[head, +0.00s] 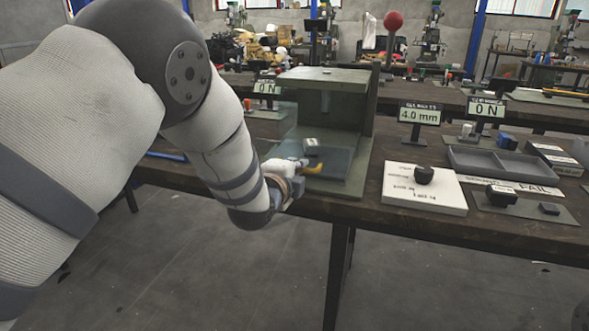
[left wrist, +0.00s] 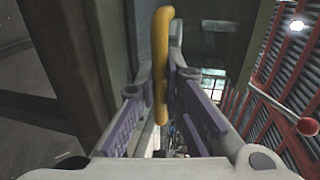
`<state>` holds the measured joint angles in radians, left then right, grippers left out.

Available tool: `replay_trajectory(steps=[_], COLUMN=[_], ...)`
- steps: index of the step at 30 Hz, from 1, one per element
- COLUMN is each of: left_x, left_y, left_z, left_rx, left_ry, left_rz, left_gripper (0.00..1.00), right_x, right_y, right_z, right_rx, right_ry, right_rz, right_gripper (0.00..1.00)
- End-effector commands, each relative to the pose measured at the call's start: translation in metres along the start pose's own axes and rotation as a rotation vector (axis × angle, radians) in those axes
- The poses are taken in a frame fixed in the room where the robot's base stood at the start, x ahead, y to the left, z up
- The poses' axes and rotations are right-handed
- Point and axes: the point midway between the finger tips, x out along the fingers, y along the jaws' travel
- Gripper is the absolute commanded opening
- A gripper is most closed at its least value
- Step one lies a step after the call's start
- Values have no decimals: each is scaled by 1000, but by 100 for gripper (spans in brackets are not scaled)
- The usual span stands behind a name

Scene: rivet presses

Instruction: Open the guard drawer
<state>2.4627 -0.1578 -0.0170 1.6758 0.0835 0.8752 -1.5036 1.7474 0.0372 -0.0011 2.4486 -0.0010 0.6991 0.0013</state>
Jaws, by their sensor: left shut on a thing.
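The rivet press (head: 322,80) is a grey-green housing near the table's front edge, with a clear guard drawer (head: 340,157) low at its front. A yellow handle (head: 314,170) sticks out at the drawer's front. My left gripper (head: 300,166) reaches it from the left and is shut on the handle. In the left wrist view the yellow handle (left wrist: 161,50) stands between the two purple-padded fingers of the left gripper (left wrist: 163,85). A small grey block (head: 311,146) shows inside the press. My right gripper is not in view.
Floor (head: 420,280) in front of the table is clear.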

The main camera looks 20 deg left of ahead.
Motion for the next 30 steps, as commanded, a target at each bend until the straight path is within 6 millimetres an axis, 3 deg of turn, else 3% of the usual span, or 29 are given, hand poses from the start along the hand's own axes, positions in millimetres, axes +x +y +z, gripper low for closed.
replay_trajectory(steps=[11,12,13,22,26,30], left_x=[1,1,1,0,-18,-57], left_y=[-2,-2,-2,-2,-2,-2], left_z=[0,0,0,0,-1,0], left_rx=[0,0,0,0,3,3], left_ry=[1,1,1,1,1,1], left_rz=[-4,-4,-4,-4,-2,-3], left_gripper=[0,13,18,18,18,18], right_x=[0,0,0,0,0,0], right_y=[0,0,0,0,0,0], right_z=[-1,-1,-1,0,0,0], right_rx=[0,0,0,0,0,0], right_ry=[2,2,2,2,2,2], right_rz=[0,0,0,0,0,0], right_gripper=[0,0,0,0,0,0])
